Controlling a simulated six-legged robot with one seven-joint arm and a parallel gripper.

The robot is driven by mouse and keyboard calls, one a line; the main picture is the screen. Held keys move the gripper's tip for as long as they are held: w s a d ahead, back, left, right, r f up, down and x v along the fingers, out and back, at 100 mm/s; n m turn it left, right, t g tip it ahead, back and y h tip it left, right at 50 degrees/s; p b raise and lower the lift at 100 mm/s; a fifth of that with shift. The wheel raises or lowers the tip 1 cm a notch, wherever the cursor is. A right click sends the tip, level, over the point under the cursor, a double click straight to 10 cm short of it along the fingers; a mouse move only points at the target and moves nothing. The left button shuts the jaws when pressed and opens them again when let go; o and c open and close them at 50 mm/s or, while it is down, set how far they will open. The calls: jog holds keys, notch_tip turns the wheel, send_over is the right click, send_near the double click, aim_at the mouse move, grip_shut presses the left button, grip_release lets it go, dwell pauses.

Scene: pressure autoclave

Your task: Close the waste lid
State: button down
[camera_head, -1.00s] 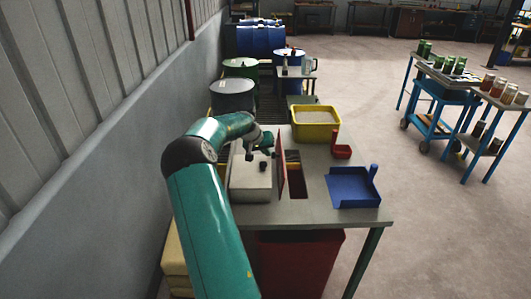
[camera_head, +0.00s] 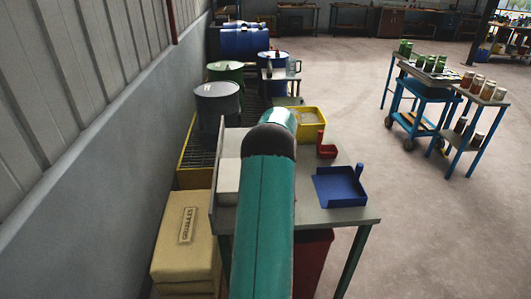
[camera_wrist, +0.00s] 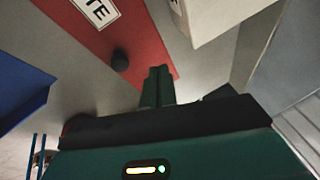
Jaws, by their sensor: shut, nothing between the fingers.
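The red waste lid (camera_wrist: 85,30) shows in the wrist view as a flat red panel with a white label ending in "TE" and a dark round knob (camera_wrist: 120,61). It looks level with the grey tabletop on both sides, and no dark opening shows beside it. My gripper (camera_wrist: 158,72) is shut and empty, its green fingertips over the near end of the lid. I cannot tell whether they touch it. In the head view my arm hides the lid and my gripper. A red bin (camera_head: 314,262) shows below the table.
A pale box (camera_head: 228,182) stands left of my arm on the table (camera_head: 345,213). A blue dustpan (camera_head: 340,188), a small red holder (camera_head: 327,150) and a yellow tub (camera_head: 312,122) are to the right.

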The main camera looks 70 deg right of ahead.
jog(key=s+d+f+t, duration=0.1)
jog(key=s+f+m+t+y, duration=0.1)
jog(key=s+t, duration=0.1)
jog(key=s+d+f+t+y, duration=0.1)
jog(key=s+t, duration=0.1)
jog(key=shift+d+f, duration=0.3)
jog(key=shift+f, duration=0.05)
jog(key=shift+s+d+f+m+t, duration=0.15)
jog(key=shift+s+f+m+t, duration=0.2)
jog(key=shift+t, duration=0.25)
jog(key=shift+s+d+f, duration=0.1)
jog(key=shift+s+f, duration=0.15)
jog(key=shift+f, duration=0.3)
